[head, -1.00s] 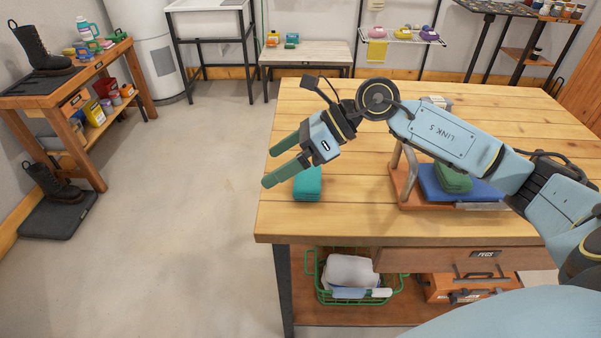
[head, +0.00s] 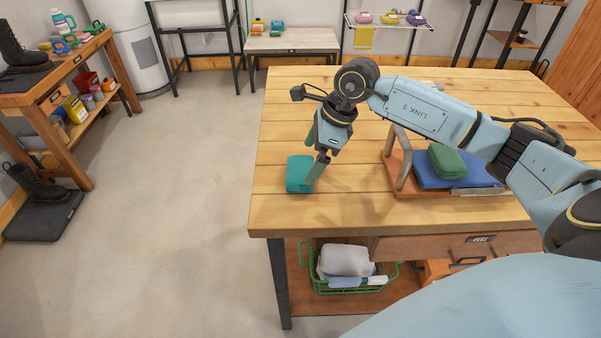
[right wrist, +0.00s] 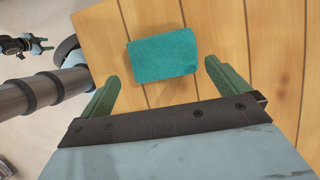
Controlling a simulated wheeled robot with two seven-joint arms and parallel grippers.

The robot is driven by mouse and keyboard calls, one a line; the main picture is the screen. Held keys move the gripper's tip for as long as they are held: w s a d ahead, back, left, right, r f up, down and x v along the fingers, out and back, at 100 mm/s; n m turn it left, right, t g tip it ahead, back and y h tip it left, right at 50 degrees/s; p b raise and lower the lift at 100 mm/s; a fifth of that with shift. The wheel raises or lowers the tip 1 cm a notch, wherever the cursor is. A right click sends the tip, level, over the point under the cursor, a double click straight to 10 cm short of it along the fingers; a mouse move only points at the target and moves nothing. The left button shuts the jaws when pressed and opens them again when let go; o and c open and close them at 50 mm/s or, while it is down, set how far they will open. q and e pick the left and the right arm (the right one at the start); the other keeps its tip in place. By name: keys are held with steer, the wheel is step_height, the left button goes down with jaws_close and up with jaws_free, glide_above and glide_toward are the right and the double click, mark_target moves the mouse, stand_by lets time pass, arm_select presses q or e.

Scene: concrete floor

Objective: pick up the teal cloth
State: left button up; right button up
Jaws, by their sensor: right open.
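The teal cloth (head: 299,175) is a folded, flat block near the left front edge of the wooden table. In the right wrist view the cloth (right wrist: 162,55) lies on the planks, just beyond the fingertips and roughly between their lines. My right gripper (head: 313,158) points down above and beside the cloth, with one finger in front of its right edge. In the right wrist view the right gripper (right wrist: 162,75) is open, with a green finger on each side and nothing held. I cannot tell if it touches the cloth.
On the wooden table (head: 400,215), a tray (head: 402,188) with a metal handle holds a blue folded cloth (head: 480,172) and a green one (head: 446,160) to the right. A green wire basket (head: 306,255) is on the shelf below. Table around the teal cloth is clear.

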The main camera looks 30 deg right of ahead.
mark_target(303, 168)
steer(key=x, duration=0.5)
steer(key=shift+w, duration=0.2)
steer(key=c, duration=0.8)
